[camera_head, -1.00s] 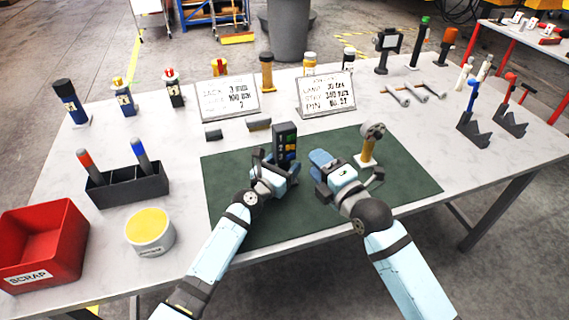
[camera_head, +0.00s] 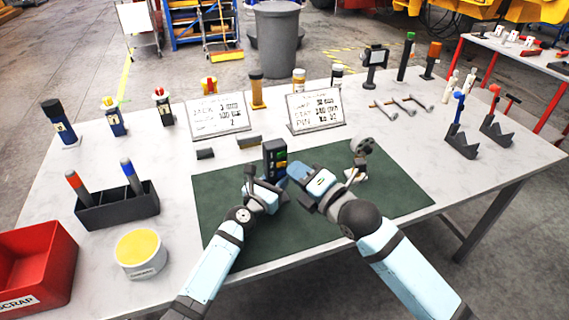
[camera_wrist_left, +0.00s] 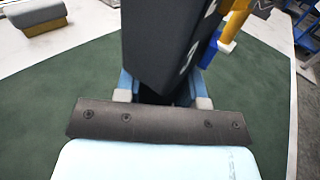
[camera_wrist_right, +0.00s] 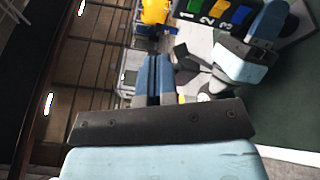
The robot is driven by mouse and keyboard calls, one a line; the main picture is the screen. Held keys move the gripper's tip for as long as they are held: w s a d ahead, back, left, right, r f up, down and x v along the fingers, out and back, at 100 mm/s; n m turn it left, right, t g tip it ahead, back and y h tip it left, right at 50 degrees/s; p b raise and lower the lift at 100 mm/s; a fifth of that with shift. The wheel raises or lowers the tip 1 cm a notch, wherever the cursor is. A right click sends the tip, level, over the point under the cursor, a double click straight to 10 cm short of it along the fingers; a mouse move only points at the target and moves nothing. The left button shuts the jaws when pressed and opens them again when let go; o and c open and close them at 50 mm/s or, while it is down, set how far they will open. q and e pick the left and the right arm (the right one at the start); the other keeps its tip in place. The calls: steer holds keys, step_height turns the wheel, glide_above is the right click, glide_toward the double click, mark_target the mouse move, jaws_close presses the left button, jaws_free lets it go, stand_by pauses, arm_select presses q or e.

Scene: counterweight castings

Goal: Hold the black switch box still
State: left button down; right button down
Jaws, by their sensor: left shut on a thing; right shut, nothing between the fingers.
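The black switch box (camera_head: 275,160) stands upright on the green mat (camera_head: 222,192). It has coloured switches beside the numbers 1, 2, 3, seen in the right wrist view (camera_wrist_right: 200,22). My left gripper (camera_head: 262,182) is shut on the box near its lower part; in the left wrist view, its fingers (camera_wrist_left: 163,97) are on either side of the dark box body (camera_wrist_left: 170,45). My right gripper (camera_head: 296,178) is just to the right of the box, shut and empty. In the right wrist view its blue fingers (camera_wrist_right: 153,80) are together, apart from the switch box.
Two sign boards (camera_head: 220,115) stand behind the mat. A black holder (camera_head: 118,207), yellow-topped tin (camera_head: 140,254) and red scrap bin (camera_head: 40,262) are on the left.

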step_height(320, 180, up, 2)
steer(key=s+a+n+g+y, duration=0.1)
steer(key=n+g, duration=0.1)
steer(key=n, duration=0.4)
steer(key=n+g+h, duration=0.2)
steer(key=n, duration=0.7)
glide_toward(279, 156)
steer(key=s+d, duration=0.4)
steer(key=d, duration=0.1)
steer(key=shift+s+r, duration=0.25)
steer(key=shift+r, duration=0.1)
steer(key=x, duration=1.2)
steer(key=shift+w+a+r, duration=0.25)
steer(key=shift+a+r, duration=0.05)
steer(key=shift+a, duration=0.05)
steer(key=shift+w+a, duration=0.45)
